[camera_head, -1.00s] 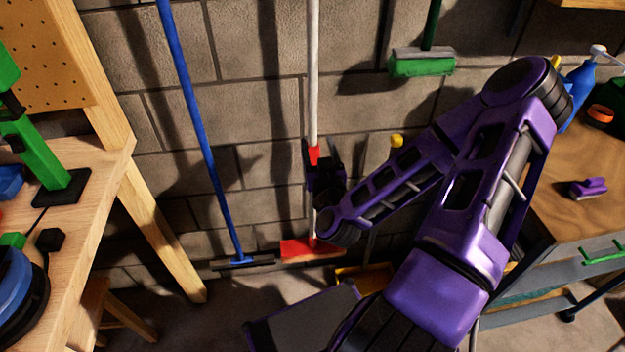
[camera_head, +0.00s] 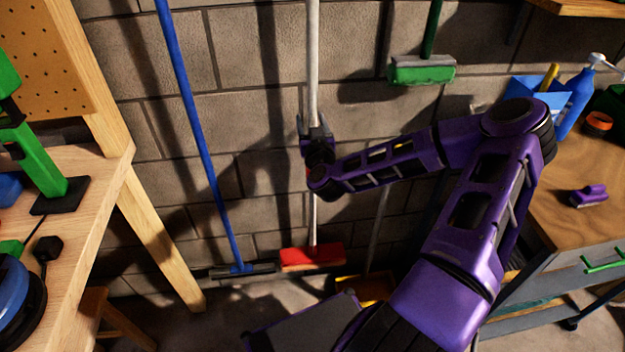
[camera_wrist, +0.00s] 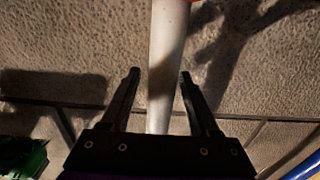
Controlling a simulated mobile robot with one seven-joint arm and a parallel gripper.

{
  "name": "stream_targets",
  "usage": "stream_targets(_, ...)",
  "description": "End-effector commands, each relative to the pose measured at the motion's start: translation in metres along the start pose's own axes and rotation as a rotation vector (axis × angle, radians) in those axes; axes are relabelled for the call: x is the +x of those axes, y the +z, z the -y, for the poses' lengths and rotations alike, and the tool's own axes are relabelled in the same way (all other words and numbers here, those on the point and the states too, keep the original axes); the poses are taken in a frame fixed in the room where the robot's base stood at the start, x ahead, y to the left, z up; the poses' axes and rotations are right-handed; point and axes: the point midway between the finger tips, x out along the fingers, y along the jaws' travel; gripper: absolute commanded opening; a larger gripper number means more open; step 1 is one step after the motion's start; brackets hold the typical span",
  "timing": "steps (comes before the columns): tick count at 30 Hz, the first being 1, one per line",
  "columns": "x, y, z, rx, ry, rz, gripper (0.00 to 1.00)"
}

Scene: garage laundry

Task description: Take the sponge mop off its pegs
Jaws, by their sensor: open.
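A mop with a white pole (camera_head: 313,60) and a red block head (camera_head: 312,257) hangs upright against the block wall; I take it for the sponge mop. Its top and pegs are out of view. My gripper (camera_head: 314,124) is at the pole, well above the red head. In the wrist view, the open fingers of my gripper (camera_wrist: 159,74) show on either side of the white pole (camera_wrist: 160,100), with gaps on both sides. My gripper and arm hide part of the pole and most of its red collar in the head view.
A blue-handled tool (camera_head: 195,120) hangs to the left. A green-headed tool (camera_head: 423,72) hangs higher to the right. A wooden workbench (camera_head: 95,170) stands at left and a wooden-topped bench (camera_head: 560,215) at right. A yellow object (camera_head: 366,288) is low beside the red head.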

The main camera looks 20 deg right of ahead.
Motion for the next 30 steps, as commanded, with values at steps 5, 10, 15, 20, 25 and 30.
stream_targets(5, 0.0001, -0.0001, 0.0003, 0.000, -0.001, 0.000, 0.62)
stream_targets(10, 0.0000, -0.0001, 0.0003, 0.000, -0.001, 0.000, 0.33)
stream_targets(15, -0.0001, 0.0000, 0.0003, 0.000, -0.001, 0.000, 0.03)
stream_targets(20, -0.0001, 0.0000, 0.0003, 0.000, -0.001, 0.000, 0.00)
stream_targets(25, -0.0002, 0.0000, 0.0003, 0.000, -0.001, 0.000, 0.00)
stream_targets(30, -0.0002, 0.0000, 0.0003, 0.000, -0.001, 0.000, 0.00)
